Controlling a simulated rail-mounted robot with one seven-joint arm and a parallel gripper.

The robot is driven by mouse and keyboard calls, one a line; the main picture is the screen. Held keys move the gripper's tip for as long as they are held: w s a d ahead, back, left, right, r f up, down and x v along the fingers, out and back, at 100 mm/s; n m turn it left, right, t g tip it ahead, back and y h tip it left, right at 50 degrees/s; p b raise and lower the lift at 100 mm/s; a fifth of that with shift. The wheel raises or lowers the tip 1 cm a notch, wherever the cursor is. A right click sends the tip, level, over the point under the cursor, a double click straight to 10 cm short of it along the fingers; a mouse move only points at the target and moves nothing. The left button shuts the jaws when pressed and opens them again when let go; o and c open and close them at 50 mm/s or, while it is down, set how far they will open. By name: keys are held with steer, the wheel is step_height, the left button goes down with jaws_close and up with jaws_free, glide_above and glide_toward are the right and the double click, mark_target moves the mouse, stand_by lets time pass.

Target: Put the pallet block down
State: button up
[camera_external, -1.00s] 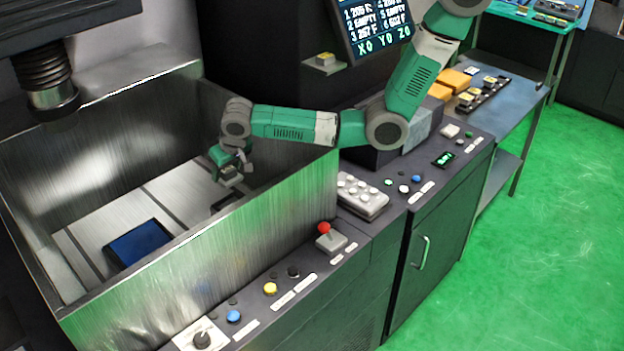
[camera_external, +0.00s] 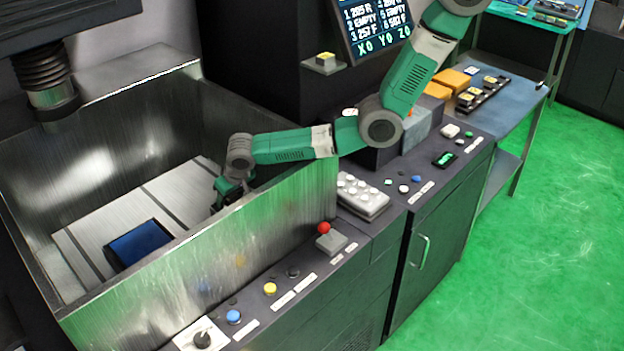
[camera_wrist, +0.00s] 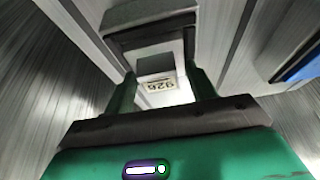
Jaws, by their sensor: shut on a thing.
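My gripper (camera_wrist: 160,92) is shut on the pallet block (camera_wrist: 157,66), a grey-white block with a label that reads 926, seen in the wrist view between the two green fingers. In the external view my gripper (camera_external: 222,190) is down inside the metal tank (camera_external: 215,265), near its right end. There the tank's front wall hides the fingertips and the block. In the wrist view a dark part (camera_wrist: 150,30) lies just beyond the block. I cannot tell whether the block touches it.
A blue-topped block (camera_external: 140,243) lies on the grooved tank floor, left of my gripper; its edge shows in the wrist view (camera_wrist: 300,62). Buttons and a red-topped joystick (camera_external: 324,230) line the front panel.

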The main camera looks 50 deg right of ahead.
steer(key=shift+f, duration=0.15)
steer(key=o, duration=1.3)
steer(key=p+v, duration=0.1)
steer(key=v, duration=1.1)
steer(key=shift+r, duration=0.25)
steer(key=shift+w, duration=0.1)
